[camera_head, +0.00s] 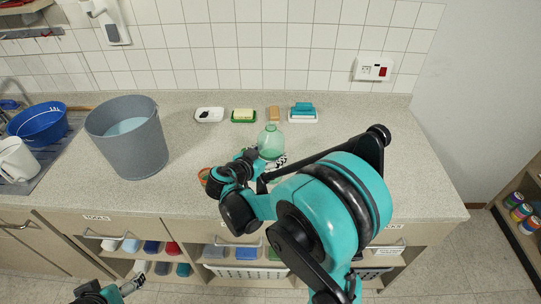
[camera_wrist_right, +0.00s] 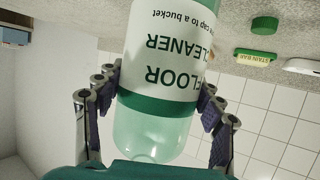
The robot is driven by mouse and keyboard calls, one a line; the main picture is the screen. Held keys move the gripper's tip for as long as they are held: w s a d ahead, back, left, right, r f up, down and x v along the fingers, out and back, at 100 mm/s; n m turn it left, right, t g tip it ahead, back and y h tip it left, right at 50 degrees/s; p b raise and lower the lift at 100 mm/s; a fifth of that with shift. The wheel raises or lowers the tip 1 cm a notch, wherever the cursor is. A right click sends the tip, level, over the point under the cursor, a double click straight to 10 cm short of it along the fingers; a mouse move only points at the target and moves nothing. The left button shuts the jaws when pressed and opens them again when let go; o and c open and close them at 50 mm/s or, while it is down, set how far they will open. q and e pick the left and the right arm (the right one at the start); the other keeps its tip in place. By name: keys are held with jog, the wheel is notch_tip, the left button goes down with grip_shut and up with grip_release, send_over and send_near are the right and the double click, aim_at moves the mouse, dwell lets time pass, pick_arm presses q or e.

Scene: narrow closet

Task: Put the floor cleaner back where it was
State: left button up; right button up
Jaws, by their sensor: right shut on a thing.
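The floor cleaner (camera_head: 270,140) is a clear green bottle with a white label, upright over the middle of the counter. In the right wrist view, which is upside down, its label (camera_wrist_right: 165,60) sits between my right fingers. My right gripper (camera_wrist_right: 160,110) is shut on the bottle, with a finger on each side. In the head view my right arm hides most of the bottle, and I cannot tell whether its base touches the counter. My left gripper (camera_head: 132,286) is low at the bottom left, in front of the cabinets and away from the bottle; its fingers are too small to read.
A grey bucket (camera_head: 127,140) stands on the counter to the left. The counter's right end is clear.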

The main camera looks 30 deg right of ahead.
jog(key=shift+r, duration=0.15)
jog(key=o, duration=1.8)
jog(key=shift+f, duration=0.2)
